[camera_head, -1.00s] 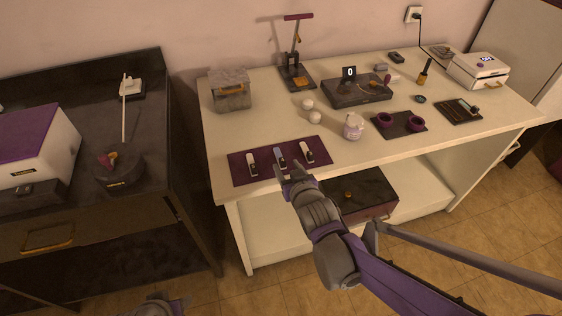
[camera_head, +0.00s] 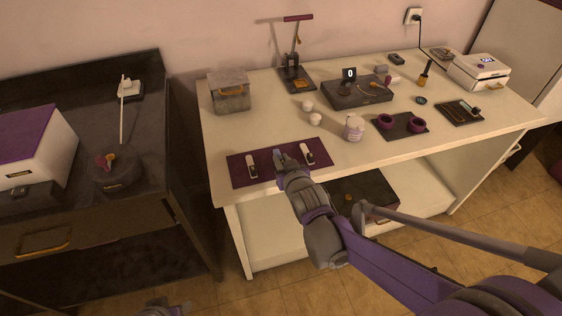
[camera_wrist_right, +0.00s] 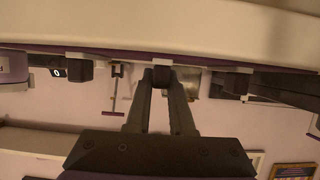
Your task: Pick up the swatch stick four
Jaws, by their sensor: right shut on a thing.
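A dark purple mat (camera_head: 238,173) lies at the front left of the pale table. Two swatch sticks with white tops and dark bases stand on it, one at the left (camera_head: 251,165) and one at the right (camera_head: 307,153). My right gripper (camera_head: 281,160) is at the mat between them, shut on the middle swatch stick, mostly hidden in the head view. In the right wrist view, its dark base (camera_wrist_right: 162,77) sits between the fingertips of my right gripper (camera_wrist_right: 161,84). No number is readable on the sticks. My left gripper (camera_head: 161,307) shows only partly at the bottom edge.
Behind the mat stand a grey box (camera_head: 230,96), two white balls and a white jar (camera_head: 354,127). A tray with purple rings (camera_head: 402,122) is to the right. A dark cabinet (camera_head: 60,238) stands left, across a gap. Clear tabletop lies left of the mat.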

